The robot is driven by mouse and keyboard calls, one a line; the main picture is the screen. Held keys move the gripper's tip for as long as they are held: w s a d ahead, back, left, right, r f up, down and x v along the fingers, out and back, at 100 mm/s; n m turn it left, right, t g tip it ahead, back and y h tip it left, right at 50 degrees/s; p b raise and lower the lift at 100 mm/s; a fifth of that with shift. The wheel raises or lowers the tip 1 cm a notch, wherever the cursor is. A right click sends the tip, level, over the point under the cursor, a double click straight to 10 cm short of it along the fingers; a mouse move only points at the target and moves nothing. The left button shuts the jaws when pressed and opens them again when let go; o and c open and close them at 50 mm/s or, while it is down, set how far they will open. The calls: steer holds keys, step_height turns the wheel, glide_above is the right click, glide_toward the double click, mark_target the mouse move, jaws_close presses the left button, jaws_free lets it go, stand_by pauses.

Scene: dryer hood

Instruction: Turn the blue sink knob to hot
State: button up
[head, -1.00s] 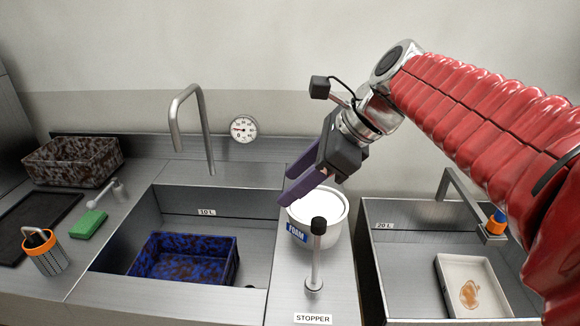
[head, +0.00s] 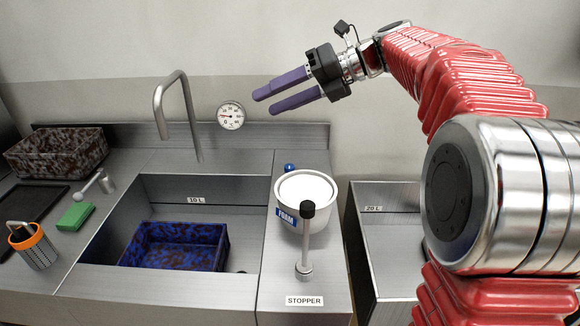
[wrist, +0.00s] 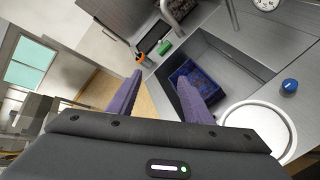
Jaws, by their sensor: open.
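The blue sink knob (head: 290,168) shows just behind the white foam bucket, on the counter to the right of the left sink; the bucket hides its lower part. It shows whole, with a pale mark on top, in the wrist view (wrist: 289,86). I cannot tell its setting. My gripper (head: 266,102) is open and empty, raised above the back of the counter, with its purple fingers pointing left. In the wrist view, my fingers (wrist: 160,80) are apart, and the knob lies well to their right, untouched.
The foam bucket (head: 284,217) and the upright stopper lever (head: 306,240) stand in front of the knob. A tall faucet (head: 163,110) rises behind the left sink, near a round gauge (head: 230,116). A blue mottled tub (head: 137,264) sits in that sink.

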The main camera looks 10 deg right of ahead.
steer(key=w+d+f+n+t+y, duration=0.1)
steer(key=w+d+f+n, duration=0.1)
steer(key=w+d+f, duration=0.4)
steer(key=w+d+f+n+y, duration=0.25)
steer(key=w+f, duration=0.25)
steer(key=f, duration=0.3)
steer(key=n+t, duration=0.4)
glide_toward(290, 166)
steer(key=v, duration=0.3)
steer(key=shift+d+f+y, duration=0.25)
steer(key=shift+d, duration=0.15)
steer(key=x, duration=1.4)
steer(key=shift+s+f, duration=0.1)
steer(key=shift+s, duration=0.05)
steer(key=shift+c, duration=0.4)
